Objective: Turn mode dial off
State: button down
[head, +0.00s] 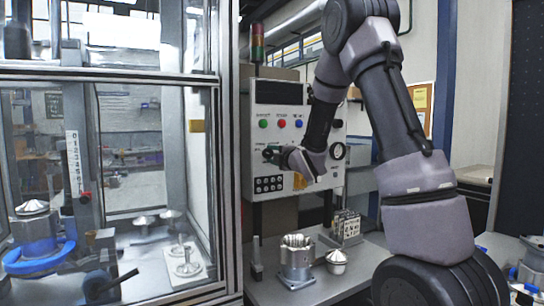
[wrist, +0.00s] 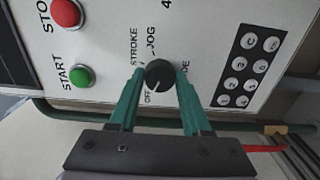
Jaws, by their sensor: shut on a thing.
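The mode dial (wrist: 158,73) is a round black knob on the pale control panel, with the labels STROKE, JOG and OFF around it. A pale mark on the knob seems to point down toward OFF in the wrist view; its exact angle is hard to tell. My gripper (wrist: 160,76) has its two teal fingers on either side of the knob and is shut on it. In the head view my gripper (head: 272,154) is at the front of the control panel (head: 320,115), and the knob is mostly hidden there.
A green START button (wrist: 79,76), a red STOP button (wrist: 66,13) and a black keypad (wrist: 242,66) are near the dial. Below the panel, a metal housing (head: 296,262) and a conical part (head: 337,262) stand on the bench. A glazed enclosure (head: 228,150) stands left.

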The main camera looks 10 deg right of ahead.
dwell(0.4)
jog(key=shift+c, duration=1.8)
grip_release()
jog(key=shift+s, duration=0.1)
jog(key=v, duration=1)
jog(key=shift+s+d, duration=0.15)
jog(key=shift+s, duration=0.2)
